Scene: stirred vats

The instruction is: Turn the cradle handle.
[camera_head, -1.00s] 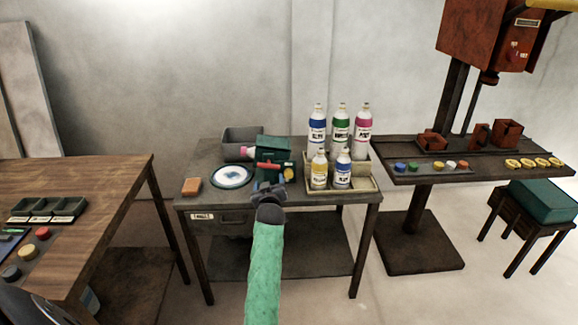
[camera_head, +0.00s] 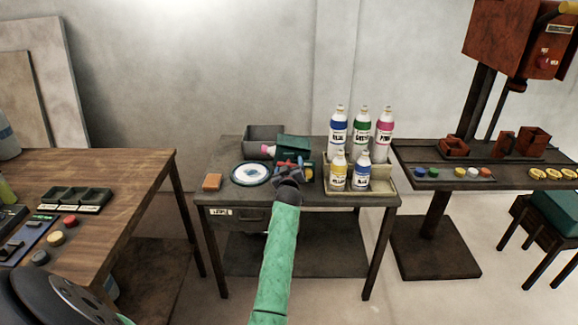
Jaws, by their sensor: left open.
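The dark green cradle (camera_head: 294,146) stands on the middle table, with a bottle's pink end (camera_head: 267,151) showing at its left side. Its red handle (camera_head: 286,163) is at the front, partly covered by my left gripper (camera_head: 288,172). The left gripper is open, with its fingers at the handle. From this angle I cannot tell whether they touch it. My right gripper is not in view.
A white and blue dish (camera_head: 251,174) and an orange block (camera_head: 212,182) lie left of the cradle. A grey bin (camera_head: 264,135) is behind. A tray (camera_head: 380,187) of several bottles stands close on the right. A wooden table (camera_head: 120,170) is at left.

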